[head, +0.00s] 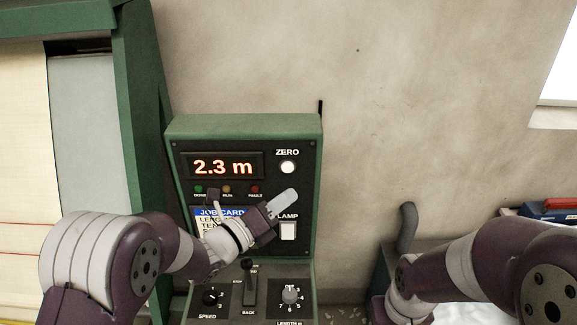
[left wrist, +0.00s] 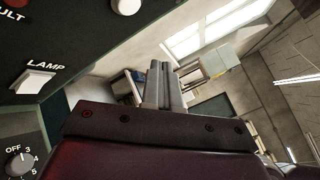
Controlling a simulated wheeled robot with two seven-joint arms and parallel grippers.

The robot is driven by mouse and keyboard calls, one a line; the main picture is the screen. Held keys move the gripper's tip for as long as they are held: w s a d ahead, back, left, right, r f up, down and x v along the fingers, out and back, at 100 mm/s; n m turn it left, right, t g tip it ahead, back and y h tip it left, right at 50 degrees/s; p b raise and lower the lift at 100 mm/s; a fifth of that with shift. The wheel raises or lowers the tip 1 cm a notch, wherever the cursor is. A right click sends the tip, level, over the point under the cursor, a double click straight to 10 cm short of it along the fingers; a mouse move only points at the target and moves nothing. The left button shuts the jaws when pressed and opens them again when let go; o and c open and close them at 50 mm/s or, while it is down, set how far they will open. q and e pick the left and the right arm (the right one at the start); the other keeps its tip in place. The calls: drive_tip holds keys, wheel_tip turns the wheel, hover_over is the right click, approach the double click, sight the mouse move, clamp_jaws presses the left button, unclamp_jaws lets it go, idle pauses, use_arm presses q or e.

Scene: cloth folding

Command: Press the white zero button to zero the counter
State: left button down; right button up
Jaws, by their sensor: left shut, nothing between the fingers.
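The white round ZERO button (head: 288,167) is at the upper right of the dark control panel (head: 304,190). The counter display (head: 222,166) reads 2.3 m in red. My left gripper (head: 284,203) is in front of the panel, below the ZERO button and above the white LAMP switch (head: 288,231). It is shut and empty, its fingertips pointing up and right, apart from the button in the picture. In the left wrist view the shut fingers (left wrist: 165,85) show, with a white round button (left wrist: 126,5) cut by the top edge. My right gripper is not visible.
A job card (head: 208,222) is partly hidden behind my left gripper. Below are a lever (head: 250,285), a speed knob (head: 210,297) and a length knob (head: 290,295). A green frame (head: 140,100) with cloth stands left. My right arm is at the lower right, near a grey surface.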

sight(288, 167)
use_arm(q)
drive_tip(key=w+b, duration=0.1)
drive_tip(key=w, duration=0.5)
drive_tip(key=shift+a, duration=0.1)
idle(1.9)
drive_tip(key=shift+w+b, duration=0.35)
drive_tip(key=shift+b, duration=0.4)
